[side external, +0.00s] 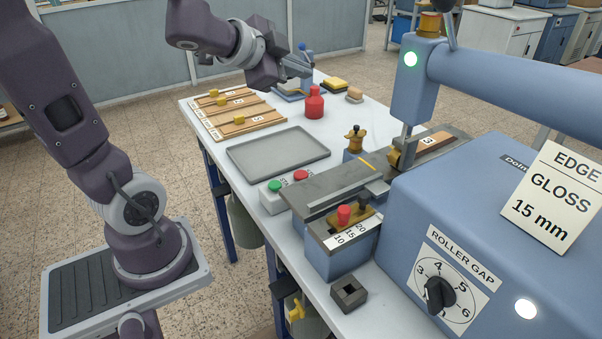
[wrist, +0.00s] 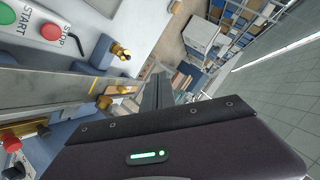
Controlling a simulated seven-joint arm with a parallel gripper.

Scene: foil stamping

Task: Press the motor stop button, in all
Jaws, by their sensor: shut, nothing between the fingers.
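The red stop button (side external: 301,176) sits beside a green start button (side external: 274,186) on a small grey box near the table's left edge. In the wrist view the red button (wrist: 51,32) is at the upper left, with "STOP" printed beside it and the green button (wrist: 5,14) cut by the frame edge. My gripper (side external: 308,66) is up over the far part of the table, well away from the buttons. Its dark fingers (wrist: 157,90) are together in the wrist view, with nothing between them.
A grey tray (side external: 278,156) lies behind the button box. A red bottle (side external: 314,103) and wooden strips (side external: 236,112) stand farther back. The blue machine (side external: 440,205) fills the right, with its roller gap dial (side external: 440,295). A red knob (side external: 344,214) is on the machine's front block.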

